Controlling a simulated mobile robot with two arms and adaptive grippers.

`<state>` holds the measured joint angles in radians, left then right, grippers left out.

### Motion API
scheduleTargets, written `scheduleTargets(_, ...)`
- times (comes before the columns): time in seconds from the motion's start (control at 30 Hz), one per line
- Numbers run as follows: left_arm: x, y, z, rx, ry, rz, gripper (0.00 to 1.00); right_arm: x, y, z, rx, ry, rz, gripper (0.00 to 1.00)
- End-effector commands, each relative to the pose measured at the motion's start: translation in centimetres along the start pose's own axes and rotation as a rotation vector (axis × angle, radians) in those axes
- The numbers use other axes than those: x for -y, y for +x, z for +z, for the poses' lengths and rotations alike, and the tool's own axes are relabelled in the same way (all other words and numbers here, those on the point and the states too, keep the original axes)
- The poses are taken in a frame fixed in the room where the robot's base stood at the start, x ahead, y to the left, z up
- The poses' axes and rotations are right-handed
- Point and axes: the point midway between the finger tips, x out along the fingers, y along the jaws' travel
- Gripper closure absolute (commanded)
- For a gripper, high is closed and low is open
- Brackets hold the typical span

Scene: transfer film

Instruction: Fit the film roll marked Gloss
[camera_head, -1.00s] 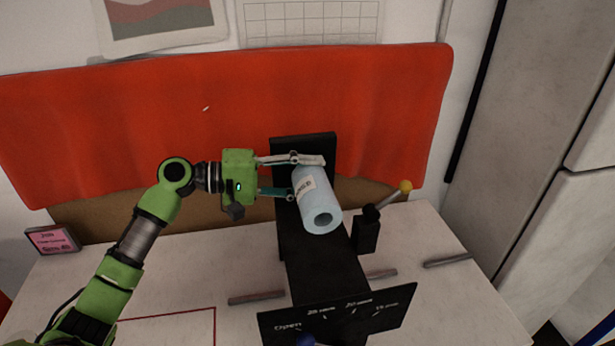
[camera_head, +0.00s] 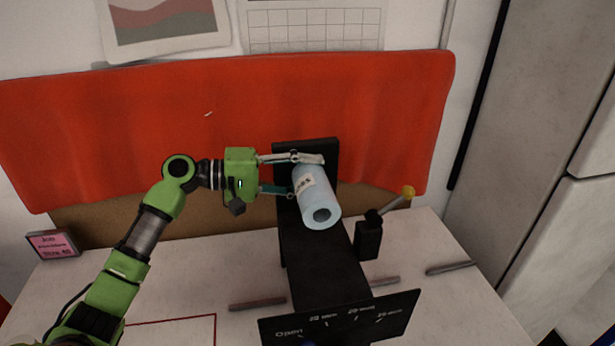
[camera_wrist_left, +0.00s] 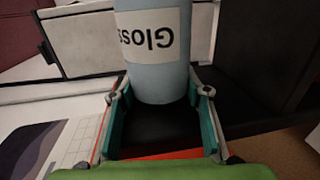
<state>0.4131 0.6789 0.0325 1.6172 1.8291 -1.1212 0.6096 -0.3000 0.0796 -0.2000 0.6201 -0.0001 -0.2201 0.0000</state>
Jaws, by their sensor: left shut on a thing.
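The film roll (camera_head: 322,206) is a pale blue cylinder with a hollow core and a white label. In the left wrist view the roll (camera_wrist_left: 150,75) shows "Gloss" upside down on its label. My left gripper (camera_head: 307,176) is shut on the roll, with one finger on each side of it. The roll is held at the black machine (camera_head: 325,262), over its long body and in front of its upright back plate (camera_head: 306,148). I cannot tell whether the roll touches the machine. My right gripper is not in view.
A front plate (camera_head: 340,320) bears "Open" and other markings. A black post with a yellow-knobbed lever (camera_head: 402,198) stands at right. Grey rods (camera_head: 257,304) lie on the white table. A pink sign (camera_head: 53,245) stands at left. A red sheet (camera_head: 120,130) hangs behind.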

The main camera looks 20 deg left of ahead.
Motion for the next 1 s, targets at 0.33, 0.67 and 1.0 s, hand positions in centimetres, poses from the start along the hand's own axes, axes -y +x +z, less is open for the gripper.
scheduleTargets(0.33, -0.3, -0.1, -0.3, -0.005, 0.001, 0.005, 0.37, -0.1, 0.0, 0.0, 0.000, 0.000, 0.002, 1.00)
scheduleTargets(0.67, -0.1, -3.1, -0.3, -0.008, 0.001, 0.000, 0.37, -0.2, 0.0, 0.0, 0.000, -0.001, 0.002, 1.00)
scheduleTargets(1.0, 0.0, -10.0, -0.2, -0.006, 0.002, -0.002, 0.37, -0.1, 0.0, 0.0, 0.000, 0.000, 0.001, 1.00)
